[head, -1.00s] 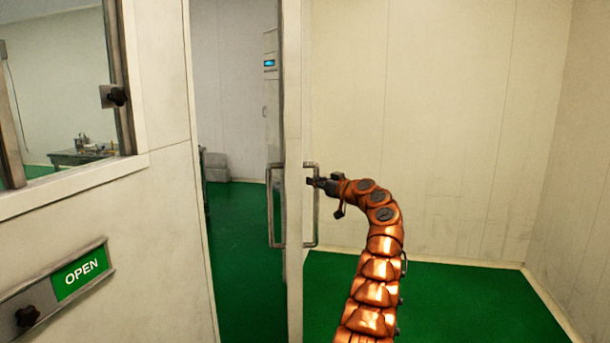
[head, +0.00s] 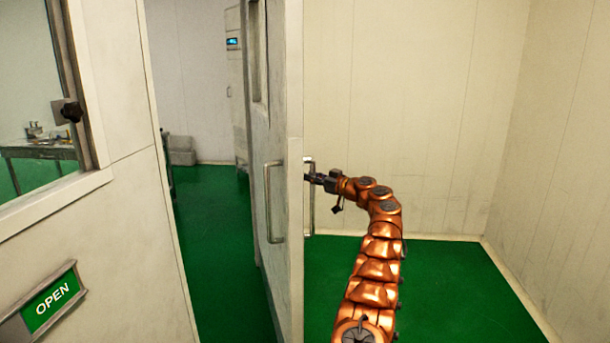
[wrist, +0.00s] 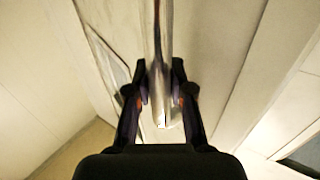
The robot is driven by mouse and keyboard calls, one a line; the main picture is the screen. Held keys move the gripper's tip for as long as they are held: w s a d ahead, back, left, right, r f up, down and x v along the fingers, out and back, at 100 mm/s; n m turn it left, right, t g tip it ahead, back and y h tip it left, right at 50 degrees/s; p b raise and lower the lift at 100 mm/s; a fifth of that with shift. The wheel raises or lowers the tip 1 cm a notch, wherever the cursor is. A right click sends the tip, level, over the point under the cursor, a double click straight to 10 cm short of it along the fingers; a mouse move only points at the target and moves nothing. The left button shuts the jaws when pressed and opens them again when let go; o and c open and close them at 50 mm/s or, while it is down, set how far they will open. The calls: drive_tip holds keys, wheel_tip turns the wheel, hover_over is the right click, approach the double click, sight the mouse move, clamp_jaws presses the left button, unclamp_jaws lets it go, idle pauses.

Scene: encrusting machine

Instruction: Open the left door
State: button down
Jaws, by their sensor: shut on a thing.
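A white door (head: 284,120) stands open, seen nearly edge-on in the middle of the head view. It has a metal handle on each face. The near-left handle (head: 273,200) is free. My gripper (head: 311,178) is shut on the right-hand handle (head: 309,215), on the door's right face. In the wrist view my gripper's two dark fingers (wrist: 160,95) sit on both sides of the shiny handle bar (wrist: 158,40), with the door panel (wrist: 205,60) behind it. The fingertips' contact with the bar is partly hidden in the head view.
A white wall panel (head: 125,180) with a window and a green OPEN sign (head: 50,300) stands at the left. Through the doorway are a cabinet (head: 237,90), a grey box (head: 182,152) and green floor. Cream walls (head: 400,110) bound the right side, with clear green floor (head: 450,275) below.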

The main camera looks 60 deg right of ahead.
drive_tip(key=shift+s+d+f, duration=0.45)
drive_tip(key=shift+s, duration=0.1)
drive_tip(key=c, duration=1.4)
unclamp_jaws()
drive_tip(key=shift+s+d+h, duration=0.1)
drive_tip(key=shift+s+h, duration=0.15)
drive_tip(key=shift+h, duration=0.05)
drive_tip(key=shift+o, duration=0.9)
drive_tip(key=shift+s+r, duration=0.1)
drive_tip(key=shift+r, duration=0.1)
drive_tip(key=shift+o, duration=1)
drive_tip(key=shift+w+r, duration=0.2)
drive_tip(key=shift+w, duration=0.05)
drive_tip(key=shift+w, duration=0.1)
drive_tip(key=shift+s+r, duration=0.1)
drive_tip(key=shift+s, duration=0.1)
drive_tip(key=shift+s, duration=0.1)
